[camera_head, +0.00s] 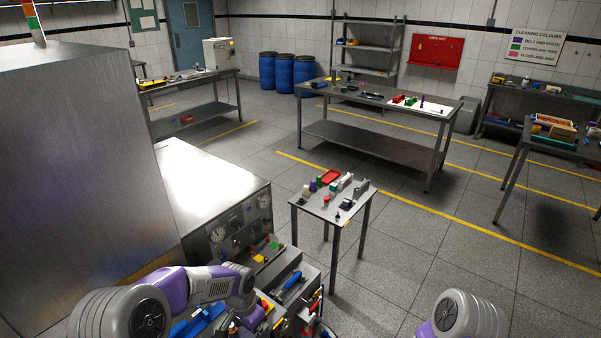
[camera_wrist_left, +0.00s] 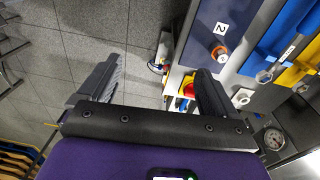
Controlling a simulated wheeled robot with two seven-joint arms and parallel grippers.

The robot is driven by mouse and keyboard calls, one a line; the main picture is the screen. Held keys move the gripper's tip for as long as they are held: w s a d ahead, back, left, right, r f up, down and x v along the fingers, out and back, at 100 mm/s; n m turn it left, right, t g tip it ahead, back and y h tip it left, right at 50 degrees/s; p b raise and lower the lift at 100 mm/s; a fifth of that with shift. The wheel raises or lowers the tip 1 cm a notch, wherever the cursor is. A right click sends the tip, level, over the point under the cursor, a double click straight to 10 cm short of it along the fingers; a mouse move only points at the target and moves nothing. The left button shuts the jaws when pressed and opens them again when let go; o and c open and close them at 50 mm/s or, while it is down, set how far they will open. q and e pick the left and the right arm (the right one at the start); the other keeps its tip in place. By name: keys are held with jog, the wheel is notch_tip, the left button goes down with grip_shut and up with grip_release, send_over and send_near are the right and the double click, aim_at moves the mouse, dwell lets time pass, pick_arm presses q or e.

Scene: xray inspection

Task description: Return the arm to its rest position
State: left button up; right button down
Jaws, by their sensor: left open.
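My left arm (camera_head: 195,287) comes in from the left in the head view, over the tool-filled front of the steel machine. Its gripper is hard to make out there. In the left wrist view my left gripper (camera_wrist_left: 155,88) is open, its two dark fingers wide apart with nothing between them but floor and the edge of a panel. The right finger overlaps the panel edge near a red and yellow button (camera_wrist_left: 188,91); contact cannot be told. Part of my right arm (camera_head: 462,315) shows at the bottom right of the head view; its gripper is out of view.
A steel machine (camera_head: 75,170) with gauges (camera_head: 228,228) stands close on the left. A small table (camera_head: 318,208) with several small items stands ahead. A long workbench (camera_head: 375,97) is behind it. Open floor (camera_head: 400,265) lies to the right. Blue drums (camera_head: 283,73) stand at the back.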

pick_arm(q)
notch_tip(320, 180, down, 8)
jog(key=d+r+n+h+b, duration=0.1)
jog(key=s+d+f+n+h+b, duration=0.2)
jog(key=s+f+n+b, duration=0.5)
jog(key=s+f, duration=1.1)
notch_tip(320, 180, down, 3)
jog(key=shift+d+r+n+b, duration=0.1)
jog(key=shift+d+n+b, duration=0.25)
jog(key=shift+n, duration=0.55)
pick_arm(e)
notch_tip(320, 180, down, 10)
jog(key=w, duration=0.1)
jog(key=shift+w+r, duration=0.15)
jog(key=shift+w, duration=0.2)
